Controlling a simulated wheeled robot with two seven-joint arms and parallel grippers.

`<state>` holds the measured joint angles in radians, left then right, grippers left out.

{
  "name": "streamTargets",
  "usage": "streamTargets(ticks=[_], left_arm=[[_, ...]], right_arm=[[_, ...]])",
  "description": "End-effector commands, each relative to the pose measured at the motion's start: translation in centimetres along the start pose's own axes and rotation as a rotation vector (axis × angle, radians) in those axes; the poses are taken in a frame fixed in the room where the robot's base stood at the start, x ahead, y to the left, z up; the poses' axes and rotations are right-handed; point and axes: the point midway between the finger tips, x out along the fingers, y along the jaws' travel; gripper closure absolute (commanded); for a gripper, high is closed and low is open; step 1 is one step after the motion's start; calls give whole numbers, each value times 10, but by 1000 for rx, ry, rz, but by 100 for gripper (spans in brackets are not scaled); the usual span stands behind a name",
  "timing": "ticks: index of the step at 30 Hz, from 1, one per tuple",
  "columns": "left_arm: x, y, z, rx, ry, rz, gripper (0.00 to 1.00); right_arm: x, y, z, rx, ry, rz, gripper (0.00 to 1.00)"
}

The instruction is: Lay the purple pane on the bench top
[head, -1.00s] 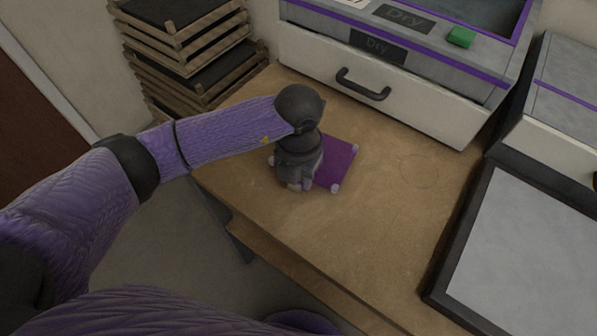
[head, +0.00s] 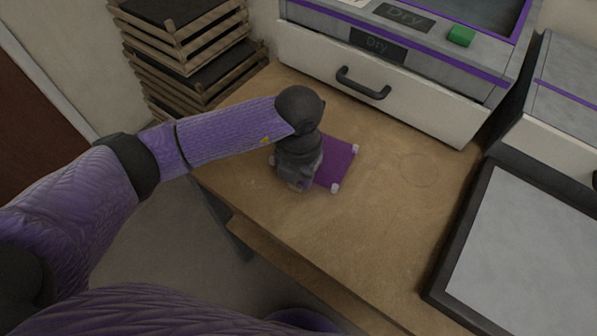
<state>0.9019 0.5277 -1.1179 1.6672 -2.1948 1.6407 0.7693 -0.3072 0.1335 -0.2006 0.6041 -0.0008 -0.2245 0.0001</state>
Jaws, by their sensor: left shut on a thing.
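The purple pane (head: 338,163) is a flat purple piece with small pale corner pieces. It shows in the head view at or just above the wooden bench top (head: 345,235), left of the bench's middle. My left gripper (head: 299,184) points down at the pane's left edge and is shut on it. The gripper and wrist hide the pane's left part. I cannot tell whether the pane touches the bench top. My right gripper is not in view.
A grey and white cabinet labelled "Dry" with a drawer handle (head: 363,84) stands behind the pane. Stacked wooden trays (head: 190,55) stand at the back left. A dark-framed grey panel (head: 530,255) lies at right. The bench between is clear.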

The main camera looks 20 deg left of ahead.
Motion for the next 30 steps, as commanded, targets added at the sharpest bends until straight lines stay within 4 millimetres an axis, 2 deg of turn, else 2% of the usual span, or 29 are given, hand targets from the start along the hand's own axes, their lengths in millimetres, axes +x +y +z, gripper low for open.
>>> streamTargets(ticks=[5,6,12,20,30], left_arm=[[2,0,0,0,0,0,100],[2,0,0,0,0,0,61],[2,0,0,0,0,0,21],[-3,0,0,0,-1,1,21],[-83,0,0,0,-3,0,21]], right_arm=[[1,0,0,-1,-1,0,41],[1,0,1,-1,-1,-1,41],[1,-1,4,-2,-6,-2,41],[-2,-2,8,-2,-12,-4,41],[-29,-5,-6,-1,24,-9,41]])
